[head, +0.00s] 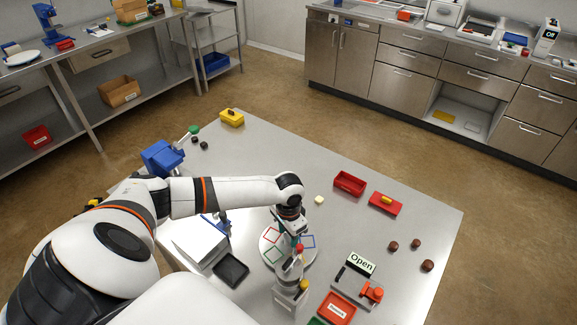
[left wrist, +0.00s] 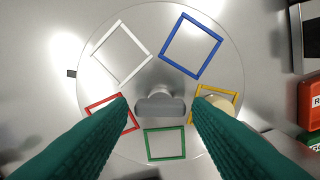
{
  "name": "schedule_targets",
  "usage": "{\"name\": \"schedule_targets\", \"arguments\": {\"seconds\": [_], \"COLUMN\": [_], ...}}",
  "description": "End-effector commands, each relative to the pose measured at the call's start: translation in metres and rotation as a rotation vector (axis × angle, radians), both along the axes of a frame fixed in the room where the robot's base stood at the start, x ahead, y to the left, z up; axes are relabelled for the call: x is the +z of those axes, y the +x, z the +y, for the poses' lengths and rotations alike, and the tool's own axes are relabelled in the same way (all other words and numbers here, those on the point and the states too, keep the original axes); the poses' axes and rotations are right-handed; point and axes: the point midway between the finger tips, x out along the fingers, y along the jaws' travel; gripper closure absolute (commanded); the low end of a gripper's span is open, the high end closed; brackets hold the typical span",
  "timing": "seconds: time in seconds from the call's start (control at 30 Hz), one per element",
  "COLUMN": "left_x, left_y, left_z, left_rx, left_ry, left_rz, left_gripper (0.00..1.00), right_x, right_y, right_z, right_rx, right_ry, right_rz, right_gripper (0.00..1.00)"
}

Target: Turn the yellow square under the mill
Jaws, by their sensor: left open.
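A round grey turntable (head: 268,243) lies on the table with coloured square outlines. In the left wrist view the yellow square (left wrist: 235,91) is at the right, partly covered by a pale round thing (left wrist: 218,103) and a fingertip. The blue (left wrist: 190,46), white (left wrist: 121,53), red (left wrist: 100,104) and green (left wrist: 165,143) squares also show. My left gripper (left wrist: 160,101) is open, its green fingers either side of the grey central knob (left wrist: 160,106), apart from it. A grey upright device (head: 289,292), perhaps the mill, stands at the turntable's near edge. My right gripper is not seen.
A black tray (head: 231,270) is at left. The table's far middle is clear.

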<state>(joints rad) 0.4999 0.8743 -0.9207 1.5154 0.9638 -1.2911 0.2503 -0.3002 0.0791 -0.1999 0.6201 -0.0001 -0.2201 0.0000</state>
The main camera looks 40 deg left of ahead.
Motion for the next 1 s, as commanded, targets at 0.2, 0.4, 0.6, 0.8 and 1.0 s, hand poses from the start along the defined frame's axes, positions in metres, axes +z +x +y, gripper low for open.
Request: {"name": "schedule_targets", "arguments": {"seconds": [0.2, 0.4, 0.6, 0.8, 1.0], "left_x": [0.039, 0.081, 0.107, 0.115, 0.115], "left_y": [0.001, 0.002, 0.001, 0.0, 0.001], "left_z": [0.001, 0.001, 0.0, 0.0, 0.0], "left_rx": [-0.002, -0.001, 0.0, 0.0, 0.0], "left_ry": [0.0, 0.001, 0.0, 0.001, 0.0], "left_rz": [-0.007, -0.008, -0.005, -0.003, -0.003], "left_gripper": [0.55, 0.55, 0.55, 0.55, 0.55], "right_x": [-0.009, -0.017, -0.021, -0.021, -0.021], "right_y": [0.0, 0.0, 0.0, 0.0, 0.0], "right_z": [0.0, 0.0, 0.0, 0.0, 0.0], "right_rx": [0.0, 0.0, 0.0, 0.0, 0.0], "right_ry": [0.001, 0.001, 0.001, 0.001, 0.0], "right_rz": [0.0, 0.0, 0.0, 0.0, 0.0], "right_gripper": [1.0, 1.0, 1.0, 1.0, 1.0]}}
